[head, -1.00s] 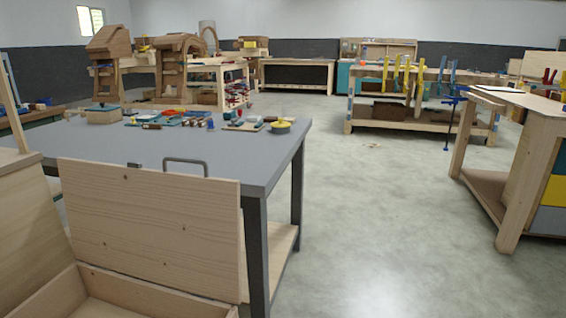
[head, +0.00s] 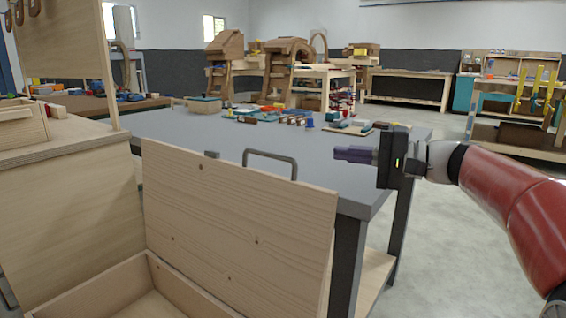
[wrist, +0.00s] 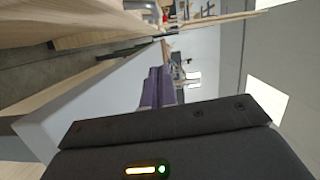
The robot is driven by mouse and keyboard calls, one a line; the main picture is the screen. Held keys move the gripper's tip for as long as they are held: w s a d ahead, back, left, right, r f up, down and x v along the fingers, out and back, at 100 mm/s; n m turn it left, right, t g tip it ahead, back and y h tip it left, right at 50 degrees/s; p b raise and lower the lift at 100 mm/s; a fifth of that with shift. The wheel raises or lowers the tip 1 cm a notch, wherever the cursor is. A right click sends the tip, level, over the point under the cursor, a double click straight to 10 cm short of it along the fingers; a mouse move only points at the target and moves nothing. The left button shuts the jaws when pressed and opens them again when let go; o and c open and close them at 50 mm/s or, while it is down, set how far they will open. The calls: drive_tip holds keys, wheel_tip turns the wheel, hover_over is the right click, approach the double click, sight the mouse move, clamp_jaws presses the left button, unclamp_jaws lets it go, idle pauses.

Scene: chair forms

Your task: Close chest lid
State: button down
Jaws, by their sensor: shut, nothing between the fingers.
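The wooden chest (head: 158,272) is at the lower left of the head view, its inside partly visible. Its pale wooden lid (head: 235,218) stands open and nearly upright at the back of the box. A grey metal handle (head: 271,156) shows at the lid's top edge. My gripper (head: 340,153) is in the head view to the right of the lid, over the near corner of the grey table. Its purple fingers are shut and empty, pointing left, apart from the lid. In the wrist view, the purple fingers (wrist: 157,88) show close together.
The grey table (head: 345,190) stands right behind the lid, with small tools and parts (head: 290,118) along its far side. A wooden cabinet (head: 70,215) stands to the left of the chest. Open concrete floor (head: 440,250) lies to the right.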

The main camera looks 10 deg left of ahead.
drive_tip(key=s+a, duration=0.2)
drive_tip(key=a, duration=0.9)
drive_tip(key=shift+a, duration=0.15)
